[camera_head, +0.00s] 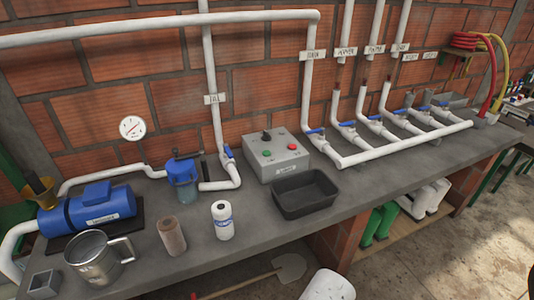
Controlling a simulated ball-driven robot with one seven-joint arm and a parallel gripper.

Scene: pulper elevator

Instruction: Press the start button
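A grey control box (277,163) sits on the grey counter against the brick wall, near the middle of the camera_head view. Its sloped top carries a green button (267,153) on the left and a red button (292,147) on the right. A black knob (266,136) stands behind them. A small label (286,169) is on the front face, too small to read. Which button is the start button is not marked legibly. My gripper does not show in this view.
A black tray (305,211) stands right in front of the box. White pipes with blue-handled valves (345,124) run to the right.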

